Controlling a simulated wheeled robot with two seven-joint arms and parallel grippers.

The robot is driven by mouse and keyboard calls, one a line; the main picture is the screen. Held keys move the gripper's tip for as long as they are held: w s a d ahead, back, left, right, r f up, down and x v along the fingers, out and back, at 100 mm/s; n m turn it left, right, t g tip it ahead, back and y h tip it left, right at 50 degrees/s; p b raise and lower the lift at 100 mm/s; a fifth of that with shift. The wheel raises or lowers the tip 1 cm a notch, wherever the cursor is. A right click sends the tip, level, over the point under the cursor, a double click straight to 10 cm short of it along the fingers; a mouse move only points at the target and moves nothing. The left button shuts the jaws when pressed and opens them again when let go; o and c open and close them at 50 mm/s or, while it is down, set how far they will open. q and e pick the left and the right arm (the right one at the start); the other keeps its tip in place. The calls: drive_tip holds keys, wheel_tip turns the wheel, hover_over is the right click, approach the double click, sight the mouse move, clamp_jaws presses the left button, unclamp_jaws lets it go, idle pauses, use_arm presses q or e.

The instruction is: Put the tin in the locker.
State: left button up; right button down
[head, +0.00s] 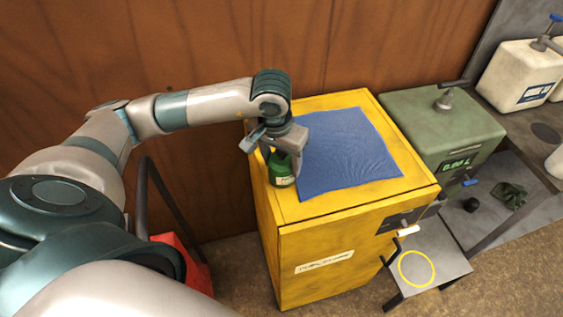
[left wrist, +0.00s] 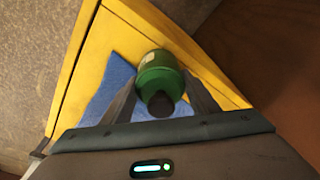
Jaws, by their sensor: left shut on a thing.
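A small green tin (head: 281,170) with a dark cap is at the left side of the yellow locker's top, beside a blue cloth. My left gripper (head: 283,160) is shut on the tin from above. In the left wrist view the tin (left wrist: 160,78) sits between the two fingers, its dark cap toward me. I cannot tell whether the tin touches the locker top. The yellow locker (head: 330,265) stands against the wooden wall, its labelled front door shut, with a dark latch and handle at the right. My right gripper is not in view.
The blue cloth (head: 346,155) lies on the locker top. A green tank (head: 445,130) with a lit readout stands to the right. A red object (head: 185,262) is at lower left.

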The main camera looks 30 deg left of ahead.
use_arm(q)
drive_tip(key=shift+s+f, duration=0.15)
drive_tip(key=shift+f, duration=0.2)
drive_tip(key=o, duration=1.4)
drive_tip(key=shift+w, duration=0.25)
drive_tip(key=shift+s+r, duration=0.1)
drive_tip(key=shift+r, duration=0.05)
drive_tip(key=shift+r+p, duration=0.4)
drive_tip(key=shift+p, duration=0.2)
drive_tip(key=r+b, duration=0.1)
drive_tip(key=r, duration=0.2)
drive_tip(key=s+r+b, duration=0.1)
drive_tip(key=r+b, duration=0.1)
drive_tip(key=r, duration=0.1)
drive_tip(key=r+b, duration=0.1)
drive_tip(key=r, duration=0.2)
drive_tip(key=shift+s+d+r, duration=0.1)
drive_tip(key=shift+s+r, duration=0.1)
drive_tip(key=shift+r, duration=0.1)
drive_tip(key=shift+s+r+b, duration=0.15)
drive_tip(key=shift+r+b, duration=0.25)
drive_tip(key=shift+r, duration=0.6)
drive_tip(key=shift+o, duration=0.3)
